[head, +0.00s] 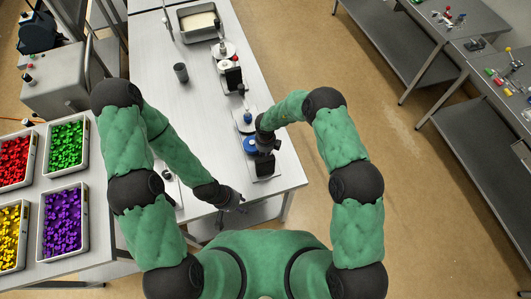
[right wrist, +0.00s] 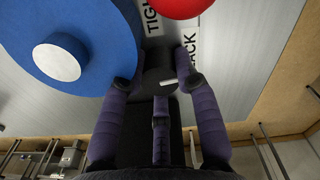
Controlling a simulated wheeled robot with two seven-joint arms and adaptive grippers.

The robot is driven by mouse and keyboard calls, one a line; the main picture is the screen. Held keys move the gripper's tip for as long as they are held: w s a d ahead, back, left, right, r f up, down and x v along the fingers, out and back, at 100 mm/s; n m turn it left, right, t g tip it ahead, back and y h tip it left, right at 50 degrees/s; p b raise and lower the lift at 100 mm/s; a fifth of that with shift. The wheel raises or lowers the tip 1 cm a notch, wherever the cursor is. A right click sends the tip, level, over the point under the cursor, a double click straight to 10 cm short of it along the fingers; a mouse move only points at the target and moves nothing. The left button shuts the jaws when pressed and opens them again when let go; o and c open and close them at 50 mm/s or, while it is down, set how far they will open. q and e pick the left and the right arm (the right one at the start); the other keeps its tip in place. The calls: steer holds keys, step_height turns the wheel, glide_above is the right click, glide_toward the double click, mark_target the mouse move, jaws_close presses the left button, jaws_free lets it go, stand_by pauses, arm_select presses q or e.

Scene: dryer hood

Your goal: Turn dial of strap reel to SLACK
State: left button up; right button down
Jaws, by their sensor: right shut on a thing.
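In the right wrist view a dark round dial (right wrist: 158,66) sits between the purple-grey fingers of my right gripper (right wrist: 160,72), which is shut on it. A short white mark on the dial points to the right in that view. The label TIGHT (right wrist: 152,17) and a partly hidden label ending in ACK (right wrist: 191,40) lie beyond the dial. The reel's blue disc (right wrist: 95,35) with a white hub is beside it. In the head view the blue disc (head: 249,144) is partly covered by my right gripper (head: 265,146). My left gripper (head: 236,203) hangs near the table's front edge, its fingers unclear.
A red rounded part (right wrist: 180,6) is close beyond the dial. Several devices stand along the grey table (head: 205,120), with a dark cylinder (head: 181,72) and a tray (head: 199,37) farther back. Bins of coloured pieces (head: 64,217) are at left. Floor is free at right.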

steer(key=shift+m, duration=0.6)
steer(key=shift+s+m, duration=0.1)
steer(key=shift+m, duration=0.2)
steer(key=c, duration=0.9)
jaws_free()
step_height(320, 180, up, 12)
